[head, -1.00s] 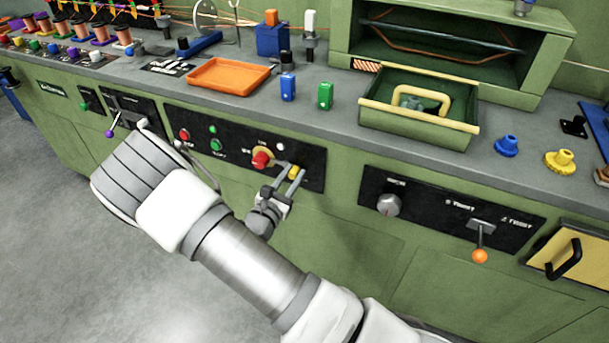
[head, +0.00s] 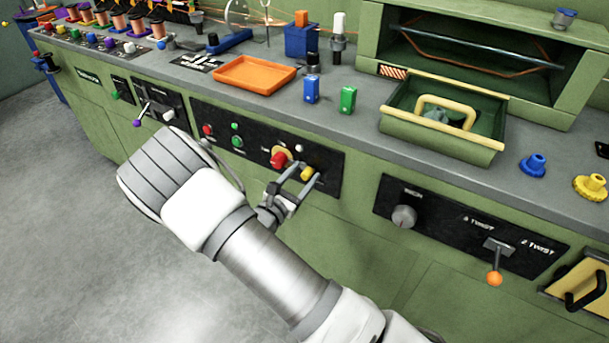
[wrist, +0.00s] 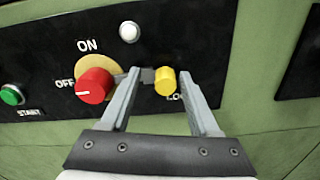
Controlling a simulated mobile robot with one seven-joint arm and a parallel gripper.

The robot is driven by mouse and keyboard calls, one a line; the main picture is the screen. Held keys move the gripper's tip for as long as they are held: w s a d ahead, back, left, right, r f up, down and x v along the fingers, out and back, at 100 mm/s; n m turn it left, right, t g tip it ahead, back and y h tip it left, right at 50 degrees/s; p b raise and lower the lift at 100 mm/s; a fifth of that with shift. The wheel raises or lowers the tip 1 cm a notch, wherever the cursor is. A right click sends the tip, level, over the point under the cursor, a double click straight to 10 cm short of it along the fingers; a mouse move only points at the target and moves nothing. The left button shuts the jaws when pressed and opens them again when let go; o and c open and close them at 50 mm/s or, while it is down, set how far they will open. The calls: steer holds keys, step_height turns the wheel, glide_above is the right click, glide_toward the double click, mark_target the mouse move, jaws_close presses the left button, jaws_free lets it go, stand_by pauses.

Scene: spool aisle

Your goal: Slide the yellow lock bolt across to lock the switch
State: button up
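The yellow lock bolt (head: 307,173) is on the black switch panel, right of the red switch knob (head: 279,160). In the wrist view the bolt (wrist: 165,81) is a short yellow knob at the end of a small grey piece. The red knob's white mark (wrist: 83,92) points left toward OFF. My gripper (wrist: 162,78) is open, one finger on each side of the bolt. The left finger lies between the red knob and the bolt. The right finger partly hides the label under the bolt. I cannot tell whether either finger touches the bolt.
A white button (wrist: 129,32) is above the bolt, and a green start button (wrist: 12,95) is at left. The bench above holds an orange tray (head: 254,75) and a green drawer (head: 440,137). An orange-tipped lever (head: 494,278) sticks out at right. Floor at left is clear.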

steer(key=shift+s, duration=0.1)
steer(key=p+v, duration=0.3)
steer(key=v, duration=1.4)
steer(key=shift+s+a, duration=0.1)
steer(key=s+d+r+m+g+y, duration=0.3)
steer(key=s+d+r+m+g, duration=0.3)
steer(key=d+r+m, duration=0.45)
steer(key=s+d+r+m+g+y, duration=0.3)
steer(key=s+d+r+m+g, duration=0.2)
steer(key=d+r+m+g, duration=0.5)
steer(key=s+r+m+t+y+p, duration=0.2)
steer(key=r+m+t+p, duration=0.1)
steer(key=r+p, duration=0.6)
steer(key=s+a+r+m+t+y+p, duration=0.1)
steer(key=s+r+m+t+y+p, duration=0.1)
steer(key=r+p, duration=0.6)
step_height(320, 180, up, 7)
steer(key=shift+s+a+r+m+t+y+p, duration=0.15)
steer(key=shift+a+m+t+y+p, duration=0.3)
steer(key=shift+t, duration=0.55)
